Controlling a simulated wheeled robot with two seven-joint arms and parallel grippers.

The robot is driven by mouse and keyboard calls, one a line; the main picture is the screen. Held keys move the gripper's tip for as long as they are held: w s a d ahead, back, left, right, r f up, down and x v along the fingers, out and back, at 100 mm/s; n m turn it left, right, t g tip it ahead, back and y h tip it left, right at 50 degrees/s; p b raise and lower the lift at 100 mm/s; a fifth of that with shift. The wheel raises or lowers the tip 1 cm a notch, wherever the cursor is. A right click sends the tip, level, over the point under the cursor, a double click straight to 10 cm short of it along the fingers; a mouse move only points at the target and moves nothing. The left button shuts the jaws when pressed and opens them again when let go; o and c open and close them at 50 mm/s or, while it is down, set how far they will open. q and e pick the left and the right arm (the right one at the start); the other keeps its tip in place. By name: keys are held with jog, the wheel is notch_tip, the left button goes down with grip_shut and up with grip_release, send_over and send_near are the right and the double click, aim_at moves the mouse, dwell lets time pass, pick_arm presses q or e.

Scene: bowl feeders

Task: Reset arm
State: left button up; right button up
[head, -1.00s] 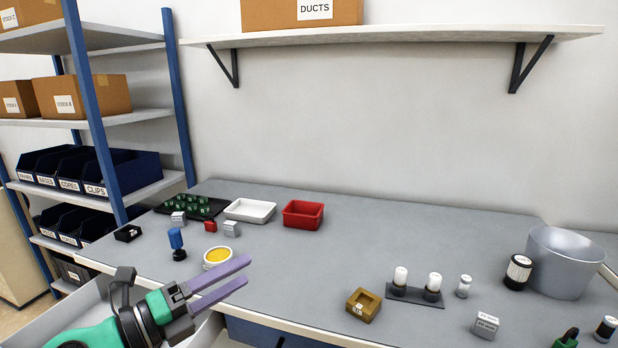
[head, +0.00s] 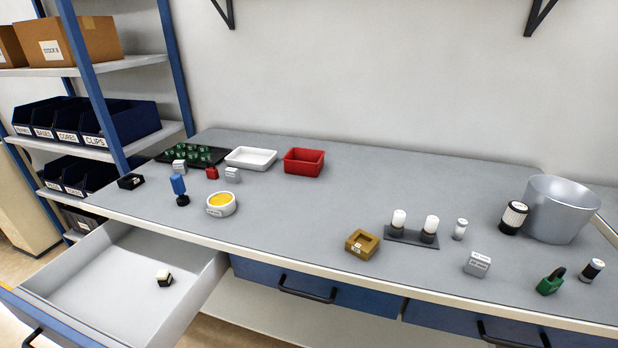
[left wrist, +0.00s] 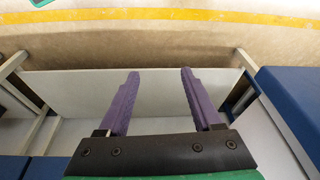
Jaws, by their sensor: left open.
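My left gripper (left wrist: 156,95) shows only in the left wrist view. Its two purple fingers are spread apart with nothing between them. Behind the fingers are a pale panel and the floor with a yellow stripe. No arm of mine shows in the head view now, and my right gripper is in neither current view.
An open drawer (head: 205,292) sticks out at the lower left, holding a small black-and-white item (head: 164,277). The grey bench (head: 330,210) carries a red bin (head: 304,161), white tray (head: 251,158), yellow-filled dish (head: 221,204) and metal bucket (head: 562,208). Its middle is clear.

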pick_arm(q)
notch_tip(320, 180, down, 17)
jog(key=s+b, duration=0.2)
jog(key=b, duration=0.1)
jog(key=s+a+f+g+b, duration=0.1)
jog(key=s+a+f+b, duration=0.15)
jog(key=s+f, duration=0.8)
jog(key=s+a+f+g+b, duration=0.1)
jog(key=s+f+b, duration=0.2)
jog(key=s+f, duration=0.8)
pick_arm(e)
notch_tip(320, 180, down, 9)
pick_arm(q)
jog(key=w+r+p, duration=0.3)
jog(key=r+p, duration=0.8)
jog(key=p, duration=0.3)
jog(key=shift+w+r, duration=0.25)
jog(key=shift+w, duration=0.05)
pick_arm(e)
notch_tip(320, 180, up, 14)
jog(key=shift+a, duration=0.15)
pick_arm(q)
jog(key=shift+c, duration=0.3)
pick_arm(e)
jog(key=shift+c, duration=0.3)
